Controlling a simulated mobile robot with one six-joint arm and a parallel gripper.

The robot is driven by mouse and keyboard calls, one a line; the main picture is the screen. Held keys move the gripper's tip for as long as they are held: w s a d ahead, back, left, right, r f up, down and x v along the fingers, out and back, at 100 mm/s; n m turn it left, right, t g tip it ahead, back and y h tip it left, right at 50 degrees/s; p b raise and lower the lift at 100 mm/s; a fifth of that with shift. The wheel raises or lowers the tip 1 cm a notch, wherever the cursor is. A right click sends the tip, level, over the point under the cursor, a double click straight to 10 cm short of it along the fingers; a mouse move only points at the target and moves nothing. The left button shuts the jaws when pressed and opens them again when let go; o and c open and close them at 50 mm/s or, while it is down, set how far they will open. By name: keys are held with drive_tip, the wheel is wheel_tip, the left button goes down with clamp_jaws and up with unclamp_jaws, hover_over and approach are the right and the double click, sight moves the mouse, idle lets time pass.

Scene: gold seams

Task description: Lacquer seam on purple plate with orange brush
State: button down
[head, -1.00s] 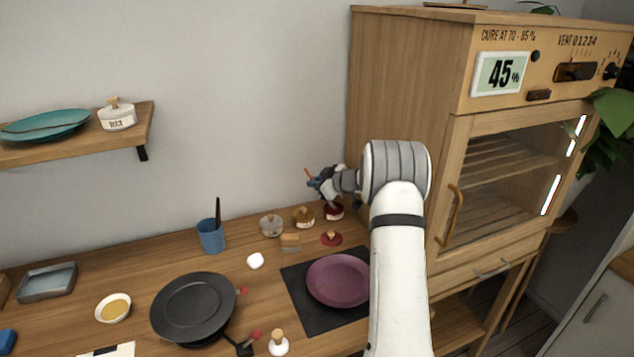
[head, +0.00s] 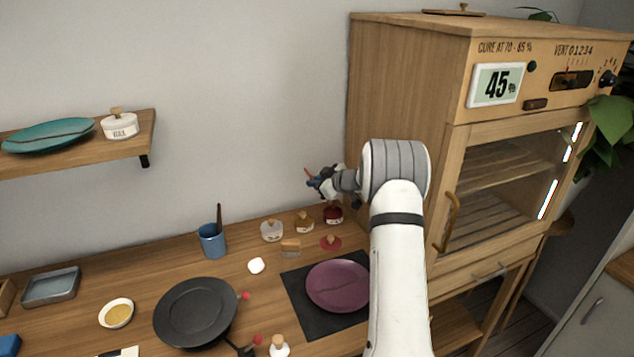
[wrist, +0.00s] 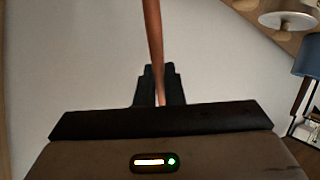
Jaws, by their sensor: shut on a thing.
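The purple plate (head: 338,287) lies on a dark mat (head: 296,291) on the bench, its right side hidden behind my arm. A darker line crosses it. My gripper (head: 321,182) is above the jars at the back of the bench, near the wall. In the wrist view my gripper (wrist: 160,92) is shut on a thin orange-brown handle (wrist: 153,40), which looks like that of the orange brush. The brush's bristles are not clear in either view. A dark red jar (head: 333,215) stands below my gripper, with a red lid (head: 331,242) lying in front of it.
A black turntable (head: 196,312), a blue cup (head: 212,241) with a dark stick and a small bowl (head: 116,313) are further left. A wooden cabinet (head: 410,110) reading 45% rises at right.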

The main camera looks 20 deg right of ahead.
drive_tip(key=shift+r+p, duration=2.3)
drive_tip(key=shift+r, duration=0.15)
